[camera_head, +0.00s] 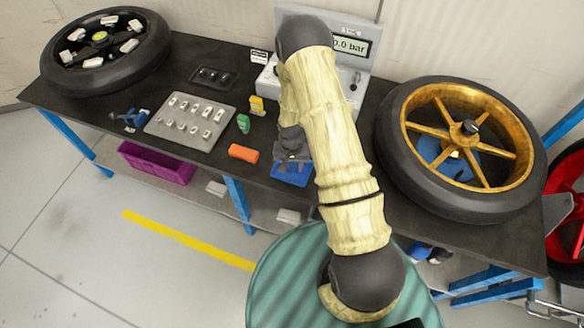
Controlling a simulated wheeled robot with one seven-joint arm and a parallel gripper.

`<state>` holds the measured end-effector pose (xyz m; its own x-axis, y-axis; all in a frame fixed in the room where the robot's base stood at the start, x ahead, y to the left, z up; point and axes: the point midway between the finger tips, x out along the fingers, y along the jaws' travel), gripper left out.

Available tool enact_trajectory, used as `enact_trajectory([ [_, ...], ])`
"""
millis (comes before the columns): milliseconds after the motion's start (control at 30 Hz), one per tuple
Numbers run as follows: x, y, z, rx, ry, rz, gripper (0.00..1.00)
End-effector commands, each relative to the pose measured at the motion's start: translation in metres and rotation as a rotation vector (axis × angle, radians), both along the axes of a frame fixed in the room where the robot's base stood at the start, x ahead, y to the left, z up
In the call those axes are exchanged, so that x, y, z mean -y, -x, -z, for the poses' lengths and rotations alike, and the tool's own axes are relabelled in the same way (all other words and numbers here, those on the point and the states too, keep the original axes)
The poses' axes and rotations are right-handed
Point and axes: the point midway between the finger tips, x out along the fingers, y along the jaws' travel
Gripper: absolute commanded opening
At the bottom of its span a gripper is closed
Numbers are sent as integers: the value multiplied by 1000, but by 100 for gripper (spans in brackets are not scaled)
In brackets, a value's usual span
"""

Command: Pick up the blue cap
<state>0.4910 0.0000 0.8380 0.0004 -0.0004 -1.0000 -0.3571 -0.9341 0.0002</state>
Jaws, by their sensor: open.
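I cannot make out a separate blue cap. A small shallow blue tray (290,177) lies near the front edge of the workbench. My gripper (292,158) hangs over the back of this tray, pointing down, and hides part of it. Its jaws are open; they are small and dark here, and I cannot tell what lies between or under them. A small blue object with dark parts (130,118) lies at the left of the bench, too small to identify.
The dark bench (205,55) holds a grey rack (190,122), an orange block (243,153), green and yellow pieces, and a gauge box reading "0.0 bar". A dark wheel (105,70) lies left, a gold-rimmed wheel (462,205) right. My arm hides the bench's middle.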

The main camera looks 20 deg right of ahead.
Motion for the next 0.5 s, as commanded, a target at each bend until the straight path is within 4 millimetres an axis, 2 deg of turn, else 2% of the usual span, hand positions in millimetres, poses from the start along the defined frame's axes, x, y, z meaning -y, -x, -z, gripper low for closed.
enact_trajectory([
  [300, 0, 0, 0, 0, 0, 0, 42],
  [500, 0, 0, 0, 0, 0, 0, 3],
])
